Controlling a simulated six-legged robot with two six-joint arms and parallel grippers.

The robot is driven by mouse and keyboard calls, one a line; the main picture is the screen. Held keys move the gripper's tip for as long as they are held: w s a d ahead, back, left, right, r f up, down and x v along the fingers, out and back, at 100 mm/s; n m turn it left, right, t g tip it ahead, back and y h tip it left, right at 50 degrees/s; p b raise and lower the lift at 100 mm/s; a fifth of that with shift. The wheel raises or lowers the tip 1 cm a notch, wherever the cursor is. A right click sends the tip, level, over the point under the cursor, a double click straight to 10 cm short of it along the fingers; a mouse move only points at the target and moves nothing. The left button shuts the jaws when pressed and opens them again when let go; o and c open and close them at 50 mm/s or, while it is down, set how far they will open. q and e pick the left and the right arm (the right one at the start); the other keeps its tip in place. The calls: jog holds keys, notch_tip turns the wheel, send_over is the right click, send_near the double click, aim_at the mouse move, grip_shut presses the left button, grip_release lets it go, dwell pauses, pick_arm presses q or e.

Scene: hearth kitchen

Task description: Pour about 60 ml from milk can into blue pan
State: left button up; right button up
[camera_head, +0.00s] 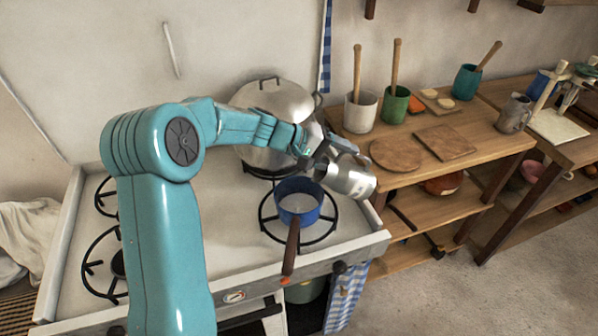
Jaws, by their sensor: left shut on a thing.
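The milk can (352,180) is a shiny metal can, tipped well over onto its side. Its dark mouth is at its left end, above the right rim of the pan. My left gripper (328,152) is shut on the can and holds it up over the stove. The blue pan (312,216) stands on a front burner, with its brown handle toward the front edge. Something pale shows inside the pan; I cannot tell how much. No stream of milk is clearly visible. My right gripper is not in view.
A large lidded metal pot (272,105) stands on the burner behind the pan. To the right, a wooden table (480,145) holds a white crock (360,112), a green crock (394,104), boards and a grey jug (513,113). The left burners (100,260) are empty.

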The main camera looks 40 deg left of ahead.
pick_arm(q)
jog(key=shift+w+d+p, duration=0.15)
jog(key=shift+p, duration=0.5)
jog(key=shift+f+g+y, duration=0.3)
jog(key=shift+r, duration=0.1)
dwell(0.9)
